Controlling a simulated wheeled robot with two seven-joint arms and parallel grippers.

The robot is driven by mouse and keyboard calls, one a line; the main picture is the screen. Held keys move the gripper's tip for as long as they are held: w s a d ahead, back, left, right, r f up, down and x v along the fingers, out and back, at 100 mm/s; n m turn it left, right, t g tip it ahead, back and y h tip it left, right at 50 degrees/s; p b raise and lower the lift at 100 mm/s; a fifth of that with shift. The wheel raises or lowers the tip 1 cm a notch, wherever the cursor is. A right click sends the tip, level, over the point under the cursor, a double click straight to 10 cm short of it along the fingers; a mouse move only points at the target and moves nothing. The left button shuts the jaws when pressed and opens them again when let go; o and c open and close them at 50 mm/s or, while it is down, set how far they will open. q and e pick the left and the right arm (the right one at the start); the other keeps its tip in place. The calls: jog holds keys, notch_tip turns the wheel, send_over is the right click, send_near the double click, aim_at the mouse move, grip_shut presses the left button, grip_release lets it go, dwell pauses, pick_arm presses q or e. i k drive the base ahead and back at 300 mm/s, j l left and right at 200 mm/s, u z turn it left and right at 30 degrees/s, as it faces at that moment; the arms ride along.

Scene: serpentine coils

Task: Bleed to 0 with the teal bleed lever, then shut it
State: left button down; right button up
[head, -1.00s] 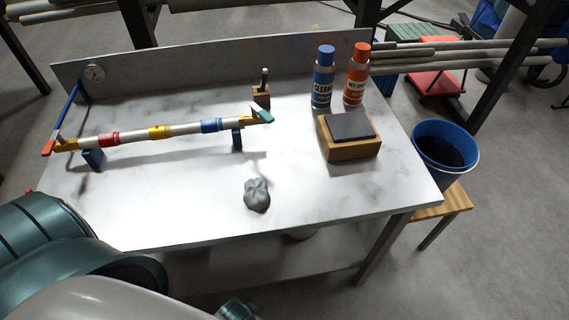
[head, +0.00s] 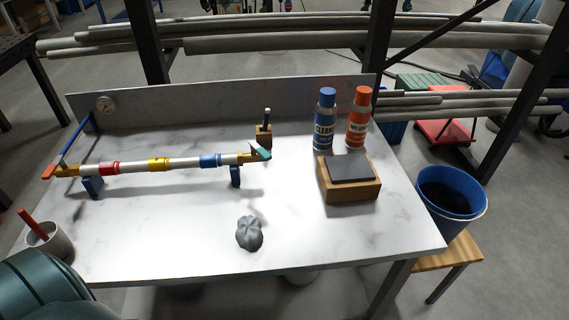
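The teal bleed lever (head: 261,154) sits at the right end of a horizontal pipe (head: 188,163) with red, yellow and blue bands. The pipe rests on two blue supports (head: 92,187) above the table. An orange-red lever (head: 48,172) is at the pipe's left end. The gauge's reading is too small to tell. Neither gripper is in view; only part of my own arm shows at the lower left.
A grey crumpled lump (head: 249,234) lies at the table's (head: 330,235) front middle. A wooden block with a dark top (head: 348,190), a blue bottle (head: 324,120) and an orange bottle (head: 357,120) stand at right. A small wooden holder (head: 263,136) stands behind the lever. A blue bin (head: 450,200) stands beyond the right edge.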

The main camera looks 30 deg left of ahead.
aim_at(261, 152)
jog(key=l+u, duration=0.3)
jog(key=l, duration=0.55)
jog(key=l+u, duration=0.35)
jog(key=l, duration=0.45)
jog(key=k, duration=0.05)
